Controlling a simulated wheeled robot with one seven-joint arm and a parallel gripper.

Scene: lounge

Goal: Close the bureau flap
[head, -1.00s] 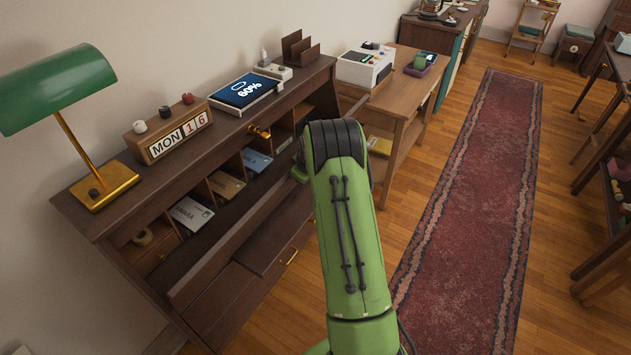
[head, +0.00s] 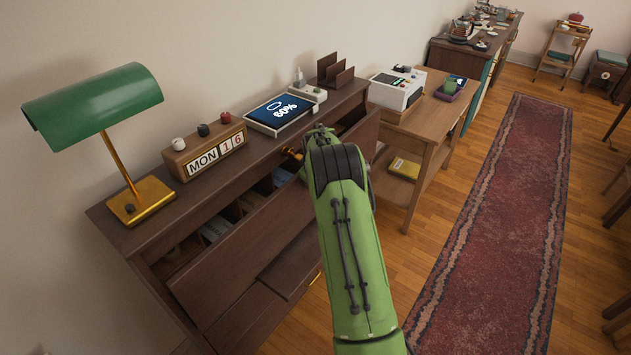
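The bureau (head: 113,217) stands against the wall at the left. Its dark wooden flap (head: 235,258) is tilted up part-way, leaning out from the front with a gap along its top edge. Through the gap I see parts of the pigeonholes and a few cards or envelopes (head: 217,228). A small brass fitting (head: 292,153) shows at the upper front edge of the bureau. My green arm reaches across to the flap's right part.
On the bureau top stand a green lamp (head: 95,105), a calendar block (head: 205,152), a tablet (head: 284,112) and a letter rack (head: 335,72). A side table (head: 428,120) with a white device (head: 397,90) is to the right. The red runner (head: 500,220) is clear.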

